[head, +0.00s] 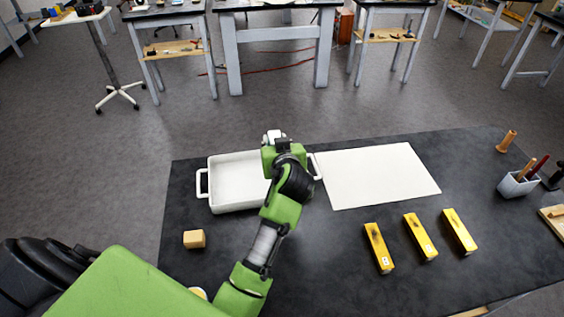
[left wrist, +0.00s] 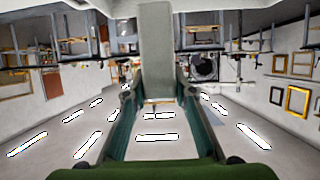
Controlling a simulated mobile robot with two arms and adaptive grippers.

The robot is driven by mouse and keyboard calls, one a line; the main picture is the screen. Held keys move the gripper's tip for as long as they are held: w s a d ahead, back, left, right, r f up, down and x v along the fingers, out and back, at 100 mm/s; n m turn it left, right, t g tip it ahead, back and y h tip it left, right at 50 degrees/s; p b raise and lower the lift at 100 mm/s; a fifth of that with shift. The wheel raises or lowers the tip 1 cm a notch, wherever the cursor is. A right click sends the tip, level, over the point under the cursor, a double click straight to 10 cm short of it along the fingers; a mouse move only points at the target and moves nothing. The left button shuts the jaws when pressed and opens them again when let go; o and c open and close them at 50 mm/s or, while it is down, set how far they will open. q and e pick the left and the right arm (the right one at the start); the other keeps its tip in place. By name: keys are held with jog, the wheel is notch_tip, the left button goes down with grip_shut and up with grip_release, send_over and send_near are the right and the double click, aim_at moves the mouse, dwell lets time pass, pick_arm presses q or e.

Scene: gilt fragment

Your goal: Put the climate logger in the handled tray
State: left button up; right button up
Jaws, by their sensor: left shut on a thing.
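The handled tray (head: 236,182) is white and rectangular, with a loop handle at each end. It lies on the dark table, left of the middle in the head view. My left arm reaches over its right part and hides some of it. My left gripper (head: 276,142) is near the tray's far right side. It is shut on a pale grey block-like thing, seemingly the climate logger (left wrist: 158,52), which stands between the two fingers in the left wrist view. In the head view only a small whitish part shows beyond the gripper. My right gripper is out of view.
A white sheet (head: 378,175) lies right of the tray. Several yellow boxes (head: 420,236) lie in front of it. A small tan block (head: 194,239) is at the near left. A pen cup (head: 518,184) and a wooden peg (head: 507,141) stand at the right.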

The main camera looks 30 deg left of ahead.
pick_arm(q)
jog(key=d+f, duration=0.2)
jog(key=f, duration=0.1)
jog(key=shift+s, duration=0.4)
jog(key=shift+s+d+f, duration=0.1)
jog(key=shift+d+f, duration=0.15)
jog(key=f+p, duration=0.2)
jog(key=f, duration=0.1)
jog(key=shift+s+d, duration=0.15)
jog(key=shift+d, duration=0.15)
jog(key=shift+f, duration=0.2)
jog(key=shift+a+f, duration=0.1)
jog(key=shift+f, duration=0.05)
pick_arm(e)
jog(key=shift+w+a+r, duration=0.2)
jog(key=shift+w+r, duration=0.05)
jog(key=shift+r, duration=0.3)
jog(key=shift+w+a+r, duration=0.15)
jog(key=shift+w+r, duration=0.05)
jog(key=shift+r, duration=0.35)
pick_arm(q)
jog(key=o, duration=1.2)
jog(key=shift+c, duration=0.2)
